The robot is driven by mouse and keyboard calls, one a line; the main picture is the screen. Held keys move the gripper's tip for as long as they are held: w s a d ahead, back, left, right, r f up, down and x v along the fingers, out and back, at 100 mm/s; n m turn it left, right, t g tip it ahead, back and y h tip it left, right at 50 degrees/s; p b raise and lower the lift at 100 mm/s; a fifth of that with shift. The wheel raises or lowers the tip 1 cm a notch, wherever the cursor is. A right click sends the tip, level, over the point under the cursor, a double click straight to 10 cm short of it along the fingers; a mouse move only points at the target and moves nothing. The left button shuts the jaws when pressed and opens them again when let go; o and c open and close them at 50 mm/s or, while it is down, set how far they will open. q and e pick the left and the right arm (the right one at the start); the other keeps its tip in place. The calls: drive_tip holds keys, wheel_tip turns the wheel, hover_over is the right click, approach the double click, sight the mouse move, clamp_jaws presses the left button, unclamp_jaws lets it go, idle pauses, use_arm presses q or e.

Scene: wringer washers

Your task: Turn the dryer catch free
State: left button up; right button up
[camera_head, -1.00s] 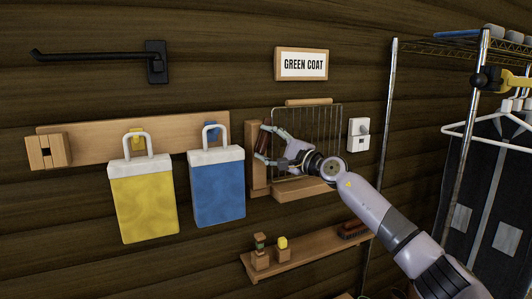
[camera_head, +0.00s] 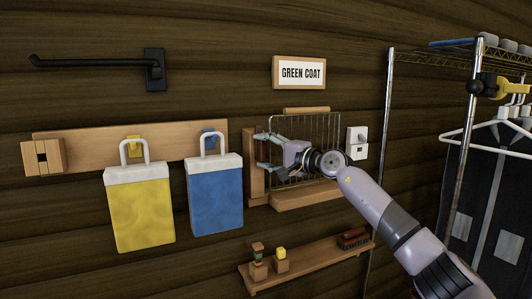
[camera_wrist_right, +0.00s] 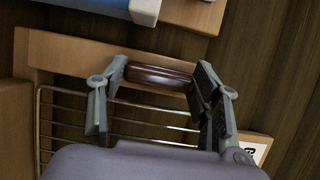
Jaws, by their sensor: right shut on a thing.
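The dryer is a wire rack (camera_head: 318,135) in a wooden frame on the wall, with a wooden post (camera_head: 250,163) at its left. The catch is a dark brown rounded bar (camera_wrist_right: 158,76) at that post. My right gripper (camera_head: 266,150) reaches in from the right across the rack. In the right wrist view its fingers (camera_wrist_right: 155,90) stand wide apart, with the catch between them, spanning from one finger to the other. The catch is hard to make out in the head view. My left gripper is not in view.
A yellow bag (camera_head: 140,215) and a blue bag (camera_head: 215,200) hang left of the dryer. A sign (camera_head: 299,72) is above it, and a white switch (camera_head: 357,143) to its right. A small shelf (camera_head: 315,257) is below. A metal clothes rack (camera_head: 465,160) stands at the right.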

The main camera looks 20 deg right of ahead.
drive_tip(key=shift+r, duration=0.25)
drive_tip(key=o, duration=1.7)
drive_tip(key=shift+w+a+f, duration=0.1)
drive_tip(key=shift+a+f, duration=0.05)
drive_tip(key=shift+f, duration=0.1)
drive_tip(key=shift+s+d, duration=0.3)
drive_tip(key=shift+s, duration=0.1)
drive_tip(key=v, duration=1.1)
drive_tip(key=shift+s, duration=0.1)
